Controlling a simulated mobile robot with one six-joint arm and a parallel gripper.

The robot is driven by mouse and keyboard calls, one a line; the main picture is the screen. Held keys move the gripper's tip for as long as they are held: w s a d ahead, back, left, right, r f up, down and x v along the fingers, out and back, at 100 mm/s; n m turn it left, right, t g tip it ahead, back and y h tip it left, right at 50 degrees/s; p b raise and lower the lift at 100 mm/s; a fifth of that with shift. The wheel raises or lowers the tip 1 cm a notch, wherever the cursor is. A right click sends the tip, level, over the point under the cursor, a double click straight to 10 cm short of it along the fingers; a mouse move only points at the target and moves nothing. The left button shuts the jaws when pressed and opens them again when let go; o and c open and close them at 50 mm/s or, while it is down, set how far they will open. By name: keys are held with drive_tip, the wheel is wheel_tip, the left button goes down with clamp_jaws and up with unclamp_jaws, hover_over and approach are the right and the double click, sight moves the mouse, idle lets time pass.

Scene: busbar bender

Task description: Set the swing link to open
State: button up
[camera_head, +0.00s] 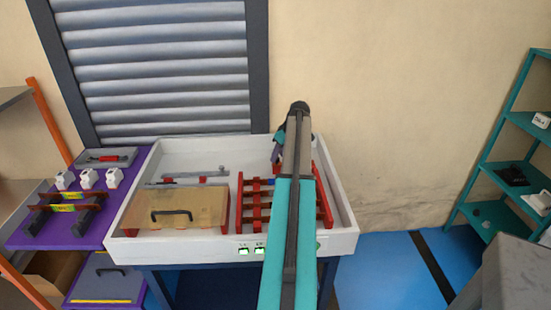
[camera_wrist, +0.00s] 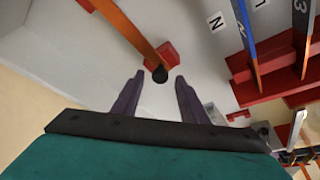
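In the wrist view a copper-orange bar, which looks like the swing link (camera_wrist: 134,30), runs from the top left toward the middle. Its near end lies at a red block (camera_wrist: 168,54), with a black round knob (camera_wrist: 160,74) beside it. My gripper (camera_wrist: 158,82) is open, its two purple fingers apart on either side of the knob's near side. I cannot tell whether the fingers touch the knob; nothing is clamped. In the head view my arm covers most of this area, and the gripper (camera_head: 279,146) shows only partly at the tray's back wall.
The white tray (camera_head: 345,205) holds red racks with bars (camera_head: 250,203) and a tan cover with a black handle (camera_head: 186,198). In the wrist view, blue-orange bars (camera_wrist: 246,40) on red supports stand to the right. A purple bench (camera_head: 70,240) adjoins the tray's left.

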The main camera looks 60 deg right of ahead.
drive_tip(key=shift+w+f, duration=0.2)
drive_tip(key=shift+f, duration=0.3)
